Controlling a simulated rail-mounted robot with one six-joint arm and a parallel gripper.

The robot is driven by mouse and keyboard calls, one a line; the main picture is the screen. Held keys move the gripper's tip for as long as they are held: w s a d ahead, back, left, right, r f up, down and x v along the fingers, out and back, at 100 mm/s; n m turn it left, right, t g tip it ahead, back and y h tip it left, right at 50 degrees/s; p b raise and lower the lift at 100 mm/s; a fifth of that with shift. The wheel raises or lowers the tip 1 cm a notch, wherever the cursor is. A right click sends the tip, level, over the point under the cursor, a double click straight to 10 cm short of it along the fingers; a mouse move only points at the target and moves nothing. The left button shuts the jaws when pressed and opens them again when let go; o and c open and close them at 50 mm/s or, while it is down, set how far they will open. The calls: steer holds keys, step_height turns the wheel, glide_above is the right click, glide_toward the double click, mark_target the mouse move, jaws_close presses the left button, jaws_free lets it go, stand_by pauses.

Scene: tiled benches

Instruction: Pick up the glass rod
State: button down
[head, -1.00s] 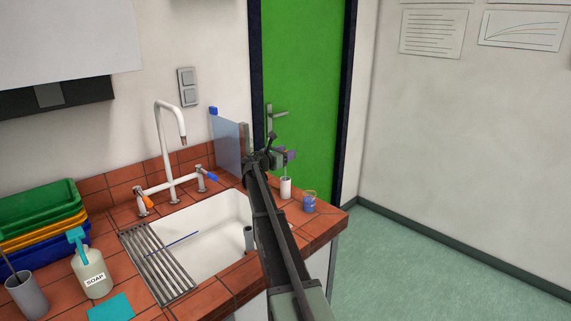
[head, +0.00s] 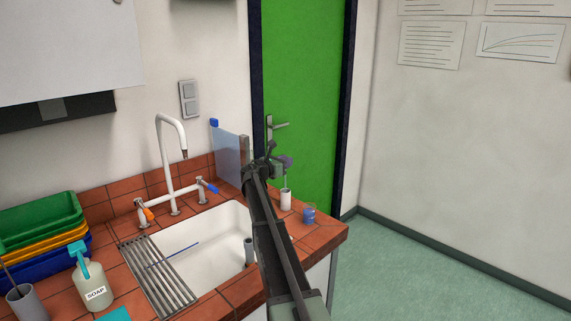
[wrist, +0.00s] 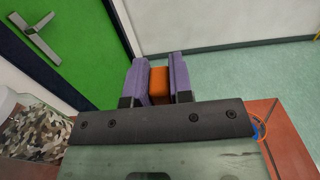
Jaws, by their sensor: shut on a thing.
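My gripper (head: 285,161) is over the tiled bench to the right of the sink. In the wrist view its purple fingers (wrist: 160,82) are shut on an orange block-like piece (wrist: 159,84). I cannot tell whether this piece is part of the glass rod. In the head view a thin pale stem (head: 286,181) shows below the gripper, above a small white pot (head: 285,199); whether it touches the pot is unclear. A thin blue rod (head: 175,254) lies slanted across the drain rack and sink edge, away from the gripper.
A blue cup (head: 309,215) stands right of the pot, near the bench's right edge. A clear upright panel (head: 229,156) and the tap (head: 174,160) are left of the gripper. Soap bottle (head: 92,284) and stacked trays (head: 40,235) are at left. A camouflage-patterned thing (wrist: 38,130) shows in the wrist view.

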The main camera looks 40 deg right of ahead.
step_height(320, 180, up, 18)
steer(key=p, duration=1.7)
steer(key=shift+r, duration=0.2)
